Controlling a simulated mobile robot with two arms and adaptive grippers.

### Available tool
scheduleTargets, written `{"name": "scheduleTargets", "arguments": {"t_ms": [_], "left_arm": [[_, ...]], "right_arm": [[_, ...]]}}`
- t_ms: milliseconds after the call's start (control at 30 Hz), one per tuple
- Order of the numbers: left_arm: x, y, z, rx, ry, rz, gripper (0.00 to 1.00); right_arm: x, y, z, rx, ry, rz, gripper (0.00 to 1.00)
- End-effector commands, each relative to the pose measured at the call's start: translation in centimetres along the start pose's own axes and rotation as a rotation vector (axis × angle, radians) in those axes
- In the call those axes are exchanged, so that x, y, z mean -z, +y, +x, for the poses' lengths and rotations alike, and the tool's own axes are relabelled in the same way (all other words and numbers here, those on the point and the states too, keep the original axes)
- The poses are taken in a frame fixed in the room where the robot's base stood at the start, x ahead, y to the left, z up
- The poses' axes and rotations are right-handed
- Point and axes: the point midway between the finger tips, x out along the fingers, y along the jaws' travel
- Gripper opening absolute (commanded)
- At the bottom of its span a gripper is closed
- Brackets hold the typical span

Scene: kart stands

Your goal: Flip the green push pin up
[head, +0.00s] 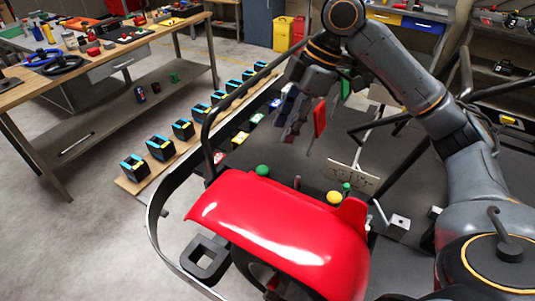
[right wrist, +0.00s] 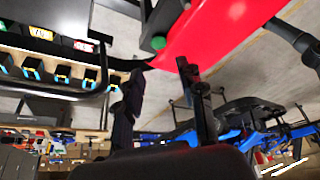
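A round green knob (head: 262,170) stands just behind the red kart body (head: 285,220). A smaller green piece (head: 346,187) stands farther right, beside a yellow knob (head: 334,197). I cannot tell for certain which green piece is the push pin, nor its exact tilt. A green knob also shows at the top of the right wrist view (right wrist: 158,42). My right gripper (head: 289,130) hangs above the dark kart floor, behind and above the round green knob, apart from it. Its two fingers (right wrist: 160,78) are spread with nothing between them. My left gripper is out of view.
A red upright lever (head: 319,117) stands close to the right of my right gripper.

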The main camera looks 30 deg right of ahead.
Motion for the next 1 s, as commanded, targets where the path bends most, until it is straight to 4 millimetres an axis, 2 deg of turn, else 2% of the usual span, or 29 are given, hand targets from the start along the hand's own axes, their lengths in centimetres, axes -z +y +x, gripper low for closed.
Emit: {"name": "scheduleTargets", "arguments": {"t_ms": [167, 300, 500, 700, 933, 967, 1000], "left_arm": [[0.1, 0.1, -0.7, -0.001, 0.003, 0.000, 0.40], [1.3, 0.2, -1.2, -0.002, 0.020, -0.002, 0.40], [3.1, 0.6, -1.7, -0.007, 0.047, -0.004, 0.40], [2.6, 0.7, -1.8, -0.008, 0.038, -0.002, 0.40], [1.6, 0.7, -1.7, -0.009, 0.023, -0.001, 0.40], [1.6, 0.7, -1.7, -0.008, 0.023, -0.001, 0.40], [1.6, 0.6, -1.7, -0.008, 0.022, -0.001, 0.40]], "right_arm": [[0.0, -0.1, 3.9, 0.006, -0.002, 0.001, 0.39], [0.0, -0.1, 6.8, 0.005, -0.001, 0.002, 0.39], [0.0, 0.0, 9.6, 0.002, 0.000, 0.001, 0.39], [0.0, 0.0, 10.7, -0.001, 0.000, 0.000, 0.39], [0.0, 0.0, 10.7, -0.001, 0.001, 0.001, 0.39], [0.0, 0.0, 10.7, -0.001, 0.001, 0.001, 0.35], [0.0, 0.0, 10.7, -0.001, 0.001, 0.001, 0.26]]}}
